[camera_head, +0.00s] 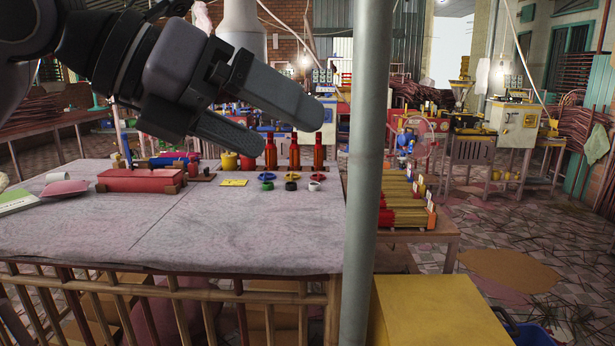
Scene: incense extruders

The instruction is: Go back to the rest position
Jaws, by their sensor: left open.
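My left gripper (292,130) comes in from the upper left on a dark arm. Its two grey fingers are apart, with nothing seen between them. It is in the air above the cloth-covered table (230,245) and hides part of what stands behind it. My right gripper is not in this view.
On the table are a red box (140,180), brown bottles (318,154), small coloured caps and rings, and a yellow card (233,182). A grey post (365,160) stands at the table's right edge. A yellow box (440,312) is at lower right. Open floor lies further right.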

